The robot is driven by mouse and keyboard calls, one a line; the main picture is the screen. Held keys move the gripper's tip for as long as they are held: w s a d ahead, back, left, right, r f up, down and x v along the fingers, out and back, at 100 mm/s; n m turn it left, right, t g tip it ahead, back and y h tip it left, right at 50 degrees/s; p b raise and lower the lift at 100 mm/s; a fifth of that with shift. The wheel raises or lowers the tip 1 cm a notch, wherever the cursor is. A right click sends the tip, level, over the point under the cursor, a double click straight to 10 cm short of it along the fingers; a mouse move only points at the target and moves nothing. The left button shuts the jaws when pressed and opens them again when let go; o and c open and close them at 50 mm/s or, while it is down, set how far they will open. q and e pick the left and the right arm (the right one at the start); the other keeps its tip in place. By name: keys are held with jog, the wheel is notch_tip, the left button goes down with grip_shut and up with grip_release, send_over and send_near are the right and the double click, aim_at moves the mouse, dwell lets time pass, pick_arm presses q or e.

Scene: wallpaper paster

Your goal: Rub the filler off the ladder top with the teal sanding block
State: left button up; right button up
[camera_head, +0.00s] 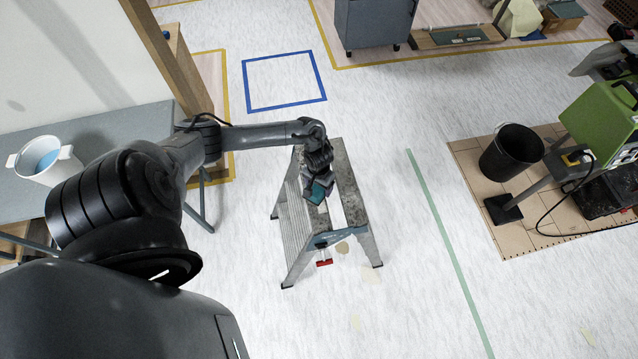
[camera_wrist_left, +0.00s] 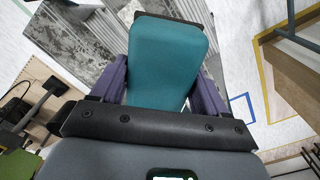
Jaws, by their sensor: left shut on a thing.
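The ladder (camera_head: 349,182) stands on the pale floor in the middle of the head view, its flat top grey and mottled. My left gripper (camera_head: 318,182) is over the ladder, shut on the teal sanding block (camera_head: 317,194). In the left wrist view the sanding block (camera_wrist_left: 168,58) sits between the two purple fingers, with the worn ladder top (camera_wrist_left: 84,50) behind it at upper left. I cannot tell whether the block touches the top. The filler is not clearly distinguishable; the arm and block hide part of the ladder. My right gripper is not in view.
A grey table (camera_head: 95,128) with a white bucket (camera_head: 45,160) stands at left. A black bin (camera_head: 511,152) and a green machine (camera_head: 603,120) are at right on cardboard. A grey cabinet (camera_head: 374,22) is at the back. Floor around the ladder is mostly clear.

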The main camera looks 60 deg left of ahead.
pick_arm(q)
notch_tip(320, 180, up, 2)
jog(key=shift+r+p, duration=0.1)
jog(key=shift+p, duration=0.55)
jog(key=shift+w+r, duration=0.15)
jog(key=shift+r, duration=0.55)
jog(key=shift+a+r, duration=0.15)
jog(key=shift+r, duration=0.1)
jog(key=o, duration=0.4)
jog(key=c, duration=0.3)
